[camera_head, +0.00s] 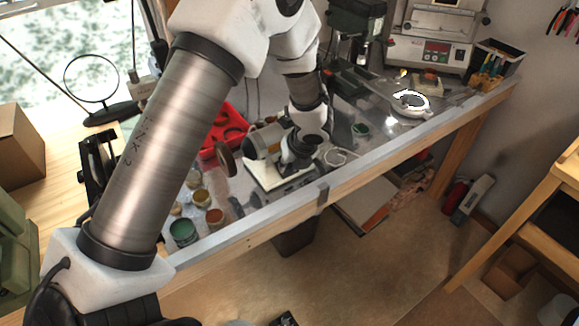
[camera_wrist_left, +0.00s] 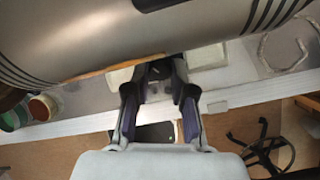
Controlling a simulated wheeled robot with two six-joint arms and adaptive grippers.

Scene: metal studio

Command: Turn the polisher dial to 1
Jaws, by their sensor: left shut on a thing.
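The polisher (camera_head: 262,143) stands on the metal-topped bench, with a grey motor body, a brown disc at its left end and a pale base (camera_head: 262,178). In the left wrist view, its grey cylindrical body (camera_wrist_left: 110,42) fills the top. My left gripper (camera_head: 296,164) reaches down to the front of the polisher. In the left wrist view, its fingers (camera_wrist_left: 157,78) are shut around a small dark dial (camera_wrist_left: 156,70) at the front, under the body. The dial's marks cannot be read, and the arm hides it in the head view. My right gripper is not in view.
Jars (camera_head: 183,232) stand left of the polisher near the bench's front edge. A red tray (camera_head: 228,125) lies behind them. A white ring-shaped piece (camera_head: 411,102) and a machine with a red display (camera_head: 432,50) are at the right.

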